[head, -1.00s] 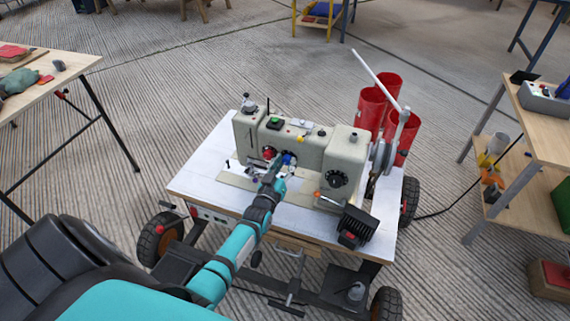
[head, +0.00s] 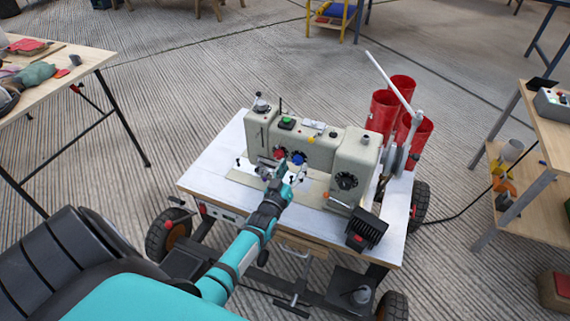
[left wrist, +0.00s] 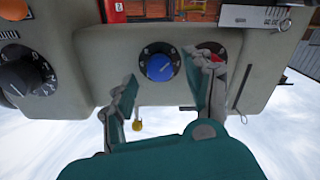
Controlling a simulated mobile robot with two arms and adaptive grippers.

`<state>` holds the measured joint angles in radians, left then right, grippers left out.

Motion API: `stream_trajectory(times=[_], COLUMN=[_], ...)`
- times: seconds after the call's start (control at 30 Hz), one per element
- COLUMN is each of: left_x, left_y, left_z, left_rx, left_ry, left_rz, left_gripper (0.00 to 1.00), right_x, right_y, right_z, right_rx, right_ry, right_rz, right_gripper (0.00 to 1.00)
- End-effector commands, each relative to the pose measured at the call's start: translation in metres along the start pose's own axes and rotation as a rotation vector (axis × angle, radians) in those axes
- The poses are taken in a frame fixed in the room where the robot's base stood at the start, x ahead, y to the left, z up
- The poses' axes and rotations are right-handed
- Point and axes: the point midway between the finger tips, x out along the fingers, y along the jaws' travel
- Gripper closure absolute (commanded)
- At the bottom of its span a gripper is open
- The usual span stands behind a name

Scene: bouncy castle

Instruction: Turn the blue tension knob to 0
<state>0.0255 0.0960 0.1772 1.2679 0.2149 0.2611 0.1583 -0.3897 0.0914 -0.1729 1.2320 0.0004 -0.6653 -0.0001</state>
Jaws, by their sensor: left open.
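The blue tension knob (head: 298,158) is on the front of the beige sewing machine (head: 320,148). In the left wrist view the blue knob (left wrist: 160,67) sits on a black dial with pale marks too small to read surely. My left gripper (head: 284,170) is in front of the machine, below and left of the blue knob in the head view. In the left wrist view my left gripper (left wrist: 163,76) is open, with one finger on each side of the knob and no visible contact. Its right finger partly covers a red knob (left wrist: 209,50). My right gripper is not in view.
A black dial (head: 346,181) is on the machine's right end. A pedal-like black box (head: 366,228) stands at the front of the white cart top (head: 215,172). Red cylinders (head: 382,112) stand behind. A wooden table (head: 75,68) is left, shelves (head: 545,125) right.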

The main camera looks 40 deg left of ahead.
Motion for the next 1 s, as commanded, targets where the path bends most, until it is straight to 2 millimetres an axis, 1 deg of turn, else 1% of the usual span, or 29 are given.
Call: stream_trajectory(times=[0.03,0.2,0.3,0.43,0.6,1.0], left_x=[-0.013,-0.051,-0.070,-0.088,-0.098,-0.099], left_y=[0.000,-0.001,0.000,0.000,0.000,0.000], left_z=[0.002,0.002,0.002,0.001,0.001,0.001], left_rx=[-0.001,0.000,-0.001,-0.001,-0.001,-0.001], left_ry=[-0.003,-0.004,-0.004,-0.003,-0.002,-0.002], left_rz=[-0.001,-0.002,-0.002,-0.001,-0.001,-0.001], left_gripper=[0.47,0.47,0.47,0.47,0.47,0.47], right_x=[0.000,0.000,0.000,0.000,0.000,0.000], right_y=[0.000,0.000,0.000,0.001,0.001,0.001], right_z=[0.001,0.002,0.002,0.003,0.003,0.003], right_rx=[-0.001,-0.001,-0.002,-0.002,-0.002,-0.002], right_ry=[-0.001,-0.003,-0.004,-0.005,-0.005,-0.006], right_rz=[0.000,0.001,0.001,0.001,0.001,0.001], right_gripper=[1.00,1.00,1.00,1.00,1.00,1.00])
